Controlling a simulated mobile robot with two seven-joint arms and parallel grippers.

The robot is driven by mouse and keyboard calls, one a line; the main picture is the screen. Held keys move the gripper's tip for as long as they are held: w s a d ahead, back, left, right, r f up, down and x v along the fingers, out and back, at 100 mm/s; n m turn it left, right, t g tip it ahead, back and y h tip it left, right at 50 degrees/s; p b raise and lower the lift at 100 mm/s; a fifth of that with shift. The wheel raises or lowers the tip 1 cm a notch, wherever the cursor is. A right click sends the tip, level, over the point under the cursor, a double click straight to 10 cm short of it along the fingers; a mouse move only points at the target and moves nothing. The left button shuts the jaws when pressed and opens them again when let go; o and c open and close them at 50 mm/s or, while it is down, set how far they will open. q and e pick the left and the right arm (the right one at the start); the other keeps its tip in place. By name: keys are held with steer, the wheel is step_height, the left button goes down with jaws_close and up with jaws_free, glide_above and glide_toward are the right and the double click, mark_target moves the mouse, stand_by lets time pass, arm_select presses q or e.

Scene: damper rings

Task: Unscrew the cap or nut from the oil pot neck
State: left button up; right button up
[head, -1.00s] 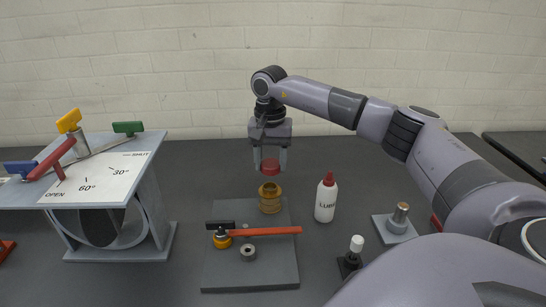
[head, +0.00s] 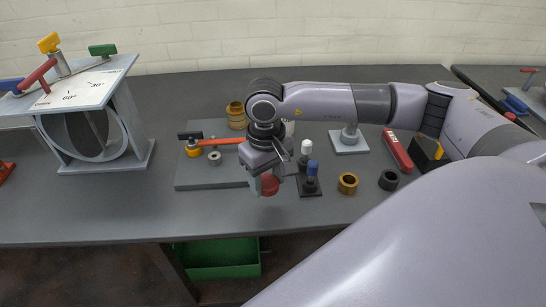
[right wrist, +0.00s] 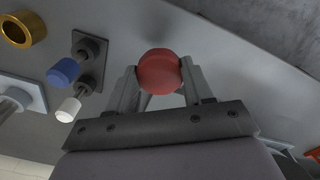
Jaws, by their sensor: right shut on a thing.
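My right gripper (head: 266,187) is shut on a round red cap (head: 270,184), pointing down near the front of the table. In the right wrist view the red cap (right wrist: 159,71) sits between the two fingertips. The brass oil pot (head: 236,114) stands at the back of the grey board (head: 210,181), behind and left of the gripper, with no red cap on it. My left gripper is not in view.
A blue-topped post (head: 312,170), a white-topped post (head: 306,147), a brass ring (head: 348,183) and a dark ring (head: 389,180) are right of the gripper. A green bin (head: 220,262) is below the table edge.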

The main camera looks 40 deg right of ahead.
mark_target(269, 212)
steer(key=shift+s+a+f, duration=0.15)
steer(key=shift+s+a, duration=0.05)
steer(key=shift+s, duration=0.4)
steer(key=shift+w, duration=0.1)
steer(key=shift+f+b, duration=0.1)
steer(key=shift+b, duration=0.3)
step_height(269, 212, down, 5)
steer(key=b, duration=0.4)
steer(key=shift+b, duration=0.4)
steer(key=shift+f, duration=0.1)
steer(key=shift+f+b, duration=0.6)
steer(key=shift+b, duration=0.3)
steer(key=shift+f+b, duration=0.25)
steer(key=shift+b, duration=0.2)
